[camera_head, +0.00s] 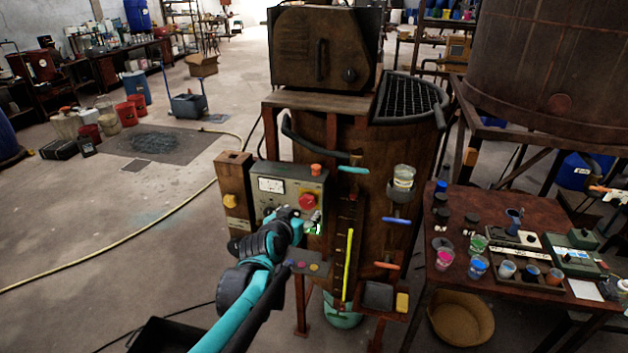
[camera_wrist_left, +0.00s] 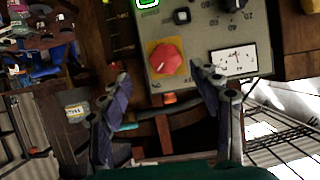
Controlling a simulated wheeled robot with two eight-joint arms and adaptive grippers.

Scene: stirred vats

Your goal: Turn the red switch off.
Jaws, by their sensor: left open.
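The red switch (camera_head: 308,201) is a knob on a yellow plate at the right of a grey control panel (camera_head: 272,170) on the machine. In the left wrist view the red switch (camera_wrist_left: 167,58) shows large, on its yellow plate, between and beyond my fingertips. My left gripper (camera_head: 311,222) is in front of the panel, just below the switch in the head view. In the left wrist view my left gripper (camera_wrist_left: 160,76) has its two fingers spread, with nothing between them. I cannot tell whether a finger touches the panel. My right gripper is not in view.
The panel also has a white gauge (camera_wrist_left: 234,62) and black knobs. A wooden box with a yellow knob (camera_head: 230,201) stands to the left. A bright yellow gauge strip (camera_head: 347,265) and coloured handles are to the right. A table with paint cups (camera_head: 478,267) stands at the right.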

